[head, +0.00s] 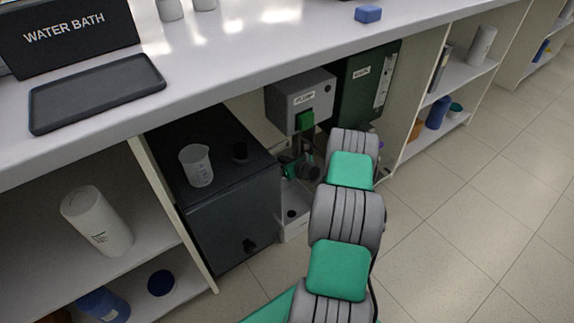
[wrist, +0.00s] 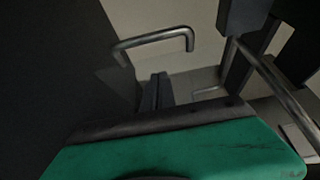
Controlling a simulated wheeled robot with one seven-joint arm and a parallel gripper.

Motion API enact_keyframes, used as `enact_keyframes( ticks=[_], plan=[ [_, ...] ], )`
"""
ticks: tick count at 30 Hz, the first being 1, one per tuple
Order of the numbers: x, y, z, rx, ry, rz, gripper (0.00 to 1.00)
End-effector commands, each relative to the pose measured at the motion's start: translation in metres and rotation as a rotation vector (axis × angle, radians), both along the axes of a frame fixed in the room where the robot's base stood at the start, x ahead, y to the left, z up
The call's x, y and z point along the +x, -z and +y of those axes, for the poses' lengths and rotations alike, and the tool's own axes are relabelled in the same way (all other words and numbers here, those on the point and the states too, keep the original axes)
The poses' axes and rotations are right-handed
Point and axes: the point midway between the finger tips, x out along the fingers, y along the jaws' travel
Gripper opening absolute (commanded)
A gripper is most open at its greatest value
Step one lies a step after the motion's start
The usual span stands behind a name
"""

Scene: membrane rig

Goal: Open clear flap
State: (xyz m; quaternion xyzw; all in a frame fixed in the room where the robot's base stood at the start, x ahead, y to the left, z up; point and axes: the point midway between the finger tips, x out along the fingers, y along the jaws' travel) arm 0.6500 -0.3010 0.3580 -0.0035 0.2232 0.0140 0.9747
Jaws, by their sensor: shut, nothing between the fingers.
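My gripper (wrist: 155,92) shows in the wrist view as two dark fingers close together, shut and empty. A bent metal handle (wrist: 155,40) is just beyond the fingertips, and I see no grip on it. I cannot make out a clear panel, so I cannot tell whether this handle belongs to the clear flap. In the head view the rig's grey labelled box (head: 301,98) with a green block under it is below the bench. My arm reaches in there and hides part of the space, and the fingertips are hard to make out.
A second metal rod (wrist: 275,85) and dark posts are at the right of the wrist view. A dark cabinet (head: 235,215) bearing a beaker (head: 196,165) stands left of the rig. A dark green box (head: 365,90) stands right of it. The bench top (head: 235,62) overhangs; floor at right is clear.

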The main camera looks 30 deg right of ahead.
Motion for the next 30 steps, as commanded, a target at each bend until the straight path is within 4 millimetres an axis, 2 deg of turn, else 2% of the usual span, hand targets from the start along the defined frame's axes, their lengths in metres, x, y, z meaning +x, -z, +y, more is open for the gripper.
enact_keyframes(
  ticks=[16,30],
  plan=[
    [0.002,0.000,0.000,0.001,0.000,0.000,0.00],
    [-0.048,0.016,-0.002,0.002,0.002,0.001,0.00]
  ],
)
